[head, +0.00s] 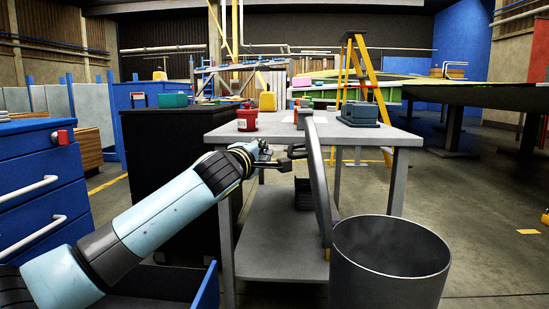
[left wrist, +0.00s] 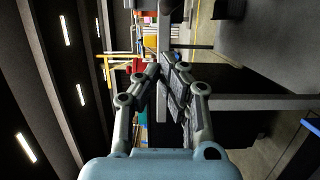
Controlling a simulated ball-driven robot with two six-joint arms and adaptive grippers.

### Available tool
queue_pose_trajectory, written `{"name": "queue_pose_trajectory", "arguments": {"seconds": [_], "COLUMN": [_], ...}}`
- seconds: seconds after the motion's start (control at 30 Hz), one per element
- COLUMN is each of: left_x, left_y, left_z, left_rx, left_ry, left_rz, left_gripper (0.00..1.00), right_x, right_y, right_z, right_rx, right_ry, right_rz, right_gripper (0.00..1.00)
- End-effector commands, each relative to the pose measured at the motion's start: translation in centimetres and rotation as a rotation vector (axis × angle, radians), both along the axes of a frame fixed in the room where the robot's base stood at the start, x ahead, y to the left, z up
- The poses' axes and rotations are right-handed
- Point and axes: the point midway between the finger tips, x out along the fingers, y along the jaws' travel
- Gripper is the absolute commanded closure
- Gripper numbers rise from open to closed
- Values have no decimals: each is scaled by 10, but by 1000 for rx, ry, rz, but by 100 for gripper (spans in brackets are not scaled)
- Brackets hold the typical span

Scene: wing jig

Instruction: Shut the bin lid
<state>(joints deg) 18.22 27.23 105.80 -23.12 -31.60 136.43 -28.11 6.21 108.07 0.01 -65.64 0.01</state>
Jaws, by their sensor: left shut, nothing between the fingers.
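The grey bin (head: 390,262) stands open on the floor at the lower right of the head view. Its grey lid (head: 319,185) stands up nearly vertical at the bin's left side, seen almost edge-on. My left gripper (head: 299,152) is at the left of the lid's upper part, its fingertips close to the lid's left face. I cannot tell whether they touch it. In the left wrist view my left gripper (left wrist: 168,88) has its fingers together with nothing held. My right gripper is in neither view.
A grey workbench (head: 285,133) stands behind the lid, with a red pot (head: 247,119) and a green-grey box (head: 360,113) on it. Blue drawers (head: 35,180) stand at the left. A yellow ladder (head: 378,95) stands behind the bench.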

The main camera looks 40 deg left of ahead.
Motion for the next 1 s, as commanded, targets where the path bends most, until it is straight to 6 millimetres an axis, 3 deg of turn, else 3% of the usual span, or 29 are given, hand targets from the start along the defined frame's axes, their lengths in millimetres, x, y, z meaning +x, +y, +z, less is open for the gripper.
{"name": "queue_pose_trajectory", "arguments": {"seconds": [0.2, 0.83, 1.0], "left_x": [11, 16, 22], "left_y": [-24, -29, -39], "left_z": [-1, 4, 14], "left_rx": [-2, 12, 56], "left_ry": [0, 9, 34], "left_rz": [-1, -1, 0], "left_gripper": [100, 100, 100], "right_x": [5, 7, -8], "right_y": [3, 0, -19], "right_z": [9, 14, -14], "right_rx": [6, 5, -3], "right_ry": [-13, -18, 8], "right_rz": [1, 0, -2], "right_gripper": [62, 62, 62]}}
